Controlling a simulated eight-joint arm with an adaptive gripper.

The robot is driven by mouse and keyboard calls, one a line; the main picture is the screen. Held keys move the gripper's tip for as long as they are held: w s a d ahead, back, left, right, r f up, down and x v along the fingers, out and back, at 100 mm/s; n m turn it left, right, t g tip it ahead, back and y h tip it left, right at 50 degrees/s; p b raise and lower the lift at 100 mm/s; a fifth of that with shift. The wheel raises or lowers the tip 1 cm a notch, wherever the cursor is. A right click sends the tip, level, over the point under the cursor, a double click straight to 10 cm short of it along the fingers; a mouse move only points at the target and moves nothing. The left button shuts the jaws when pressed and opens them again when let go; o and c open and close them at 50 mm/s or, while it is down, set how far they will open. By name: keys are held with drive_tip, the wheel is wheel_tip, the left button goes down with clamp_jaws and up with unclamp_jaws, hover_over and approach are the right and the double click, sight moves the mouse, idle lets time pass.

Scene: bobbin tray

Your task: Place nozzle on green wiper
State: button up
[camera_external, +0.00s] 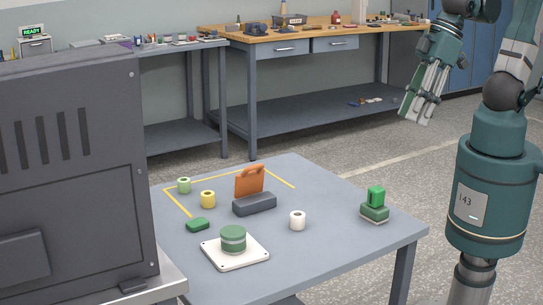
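My gripper (415,118) hangs at the upper right, high above and beyond the table's right side, with its fingers pointing down and left. I see nothing in it, and the gap between its fingers is too small to judge. No thing is clearly a nozzle. A low dark green piece (198,225) lies on the table at the left. A bright green block (376,196) sits on a darker green, pale-edged base (374,213) near the right corner. I cannot tell which of these is the green wiper.
On the grey table (335,200) stand a light green bobbin (184,186), a yellow bobbin (208,199), a white bobbin (297,221), an orange handled plate (250,180) in a grey block (255,204), and a green round container (233,238) on a white plate (252,257). A dark cabinet (75,190) borders the left.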

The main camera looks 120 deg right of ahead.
drive_tip(key=shift+s+a+r+n+t+y, duration=0.15)
drive_tip(key=shift+s+r+n+t, duration=0.25)
drive_tip(key=shift+r+n, duration=0.3)
drive_tip(key=shift+s+a+r+n+t+y, duration=0.1)
drive_tip(key=shift+s+r+n+t+y, duration=0.2)
drive_tip(key=shift+r+n, duration=0.45)
drive_tip(key=shift+s+a+r+n+t+y, duration=0.15)
drive_tip(key=shift+s+r+n+t, duration=0.25)
drive_tip(key=shift+n, duration=0.45)
drive_tip(key=shift+r, duration=0.15)
